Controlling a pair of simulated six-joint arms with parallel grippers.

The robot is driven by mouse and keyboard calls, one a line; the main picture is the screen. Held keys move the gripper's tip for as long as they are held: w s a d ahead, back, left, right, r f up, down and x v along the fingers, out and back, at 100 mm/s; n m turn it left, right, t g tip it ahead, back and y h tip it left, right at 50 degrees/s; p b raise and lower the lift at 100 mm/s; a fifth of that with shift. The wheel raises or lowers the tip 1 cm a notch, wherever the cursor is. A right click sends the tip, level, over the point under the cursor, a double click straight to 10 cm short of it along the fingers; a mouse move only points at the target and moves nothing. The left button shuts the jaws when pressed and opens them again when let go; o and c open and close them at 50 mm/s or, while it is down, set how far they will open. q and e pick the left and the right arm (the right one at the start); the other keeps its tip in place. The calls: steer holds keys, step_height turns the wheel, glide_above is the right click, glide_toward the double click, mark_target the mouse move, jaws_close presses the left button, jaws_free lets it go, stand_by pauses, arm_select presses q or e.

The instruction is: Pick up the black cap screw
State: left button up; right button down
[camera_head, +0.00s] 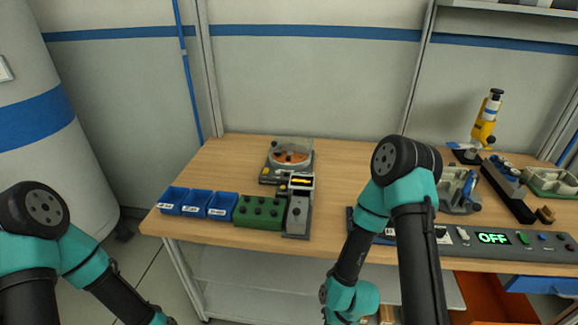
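I cannot make out the black cap screw for certain. A green block (258,222) on the wooden table holds several small dark round pieces, too small to tell whether they are screws. Three blue bins (197,203) with white labels stand in a row to its left, and their contents are too small to read. My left arm bends down out of the picture at the lower left, and my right arm reaches down in front of the table. Neither gripper shows.
A grey device with an orange round dish (289,158) stands behind a grey unit (298,214). A control panel (512,240) reads OFF at the right. A yellow microscope-like tool (485,128) stands at the back right. The table's (214,164) left rear is clear.

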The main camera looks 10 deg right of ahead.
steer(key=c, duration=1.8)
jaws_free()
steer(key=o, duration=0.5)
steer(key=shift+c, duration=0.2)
